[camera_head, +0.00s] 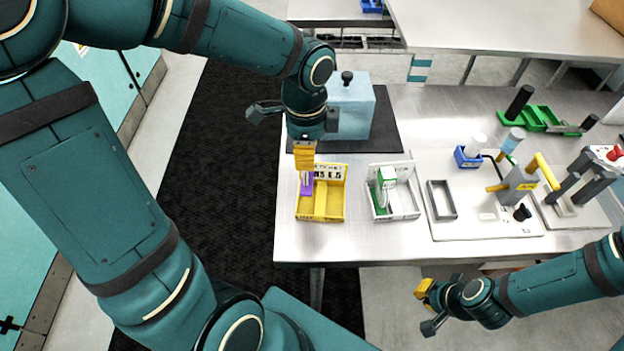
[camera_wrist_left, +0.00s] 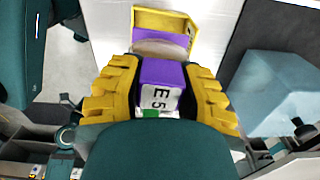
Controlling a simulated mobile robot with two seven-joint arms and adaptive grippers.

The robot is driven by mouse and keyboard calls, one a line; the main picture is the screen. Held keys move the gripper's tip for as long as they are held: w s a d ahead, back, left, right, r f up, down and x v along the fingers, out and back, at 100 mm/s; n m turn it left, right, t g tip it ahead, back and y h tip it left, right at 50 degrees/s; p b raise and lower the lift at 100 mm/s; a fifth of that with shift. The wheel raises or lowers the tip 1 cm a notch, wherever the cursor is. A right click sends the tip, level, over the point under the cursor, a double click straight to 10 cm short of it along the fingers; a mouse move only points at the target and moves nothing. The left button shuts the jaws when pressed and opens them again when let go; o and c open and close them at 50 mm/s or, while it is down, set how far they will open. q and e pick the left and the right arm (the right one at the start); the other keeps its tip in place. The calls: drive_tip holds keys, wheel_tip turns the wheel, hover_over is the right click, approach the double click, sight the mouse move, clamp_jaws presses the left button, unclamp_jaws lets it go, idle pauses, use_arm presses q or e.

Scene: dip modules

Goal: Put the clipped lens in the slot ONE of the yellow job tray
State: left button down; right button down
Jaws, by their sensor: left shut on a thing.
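My left gripper (camera_head: 306,170) is shut on a purple clip block with a white "E 5" label, which I take to be the clipped lens (camera_wrist_left: 162,85). In the left wrist view, a pale rounded piece and more purple show beyond the block. The yellow job tray (camera_head: 344,205) is on the bench, with the gripper over its left side. The purple part (camera_head: 307,187) shows at the tray's left compartment; whether it touches the floor cannot be told. The tray's end also shows in the left wrist view (camera_wrist_left: 165,18). My right gripper (camera_head: 424,292) is off the bench's front edge, its finger gap unclear.
A white tray (camera_head: 404,214) with a green-and-white item (camera_head: 386,180) stands right of the yellow tray. A blue-grey box (camera_head: 352,105) stands behind, on a dark mat. A fixture plate (camera_head: 470,225) with a grey frame and clamps fills the right side.

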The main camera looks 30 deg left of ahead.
sight(307, 175)
use_arm(q)
wheel_tip(307, 175, down, 3)
drive_tip(key=shift+s+f, duration=0.1)
drive_tip(key=shift+s, duration=0.05)
wheel_tip(307, 175, down, 4)
drive_tip(key=shift+f+b, duration=0.1)
drive_tip(key=shift+b, duration=0.7)
drive_tip(key=shift+f, duration=0.1)
drive_tip(key=shift+f, duration=0.15)
drive_tip(key=c, duration=0.7)
unclamp_jaws()
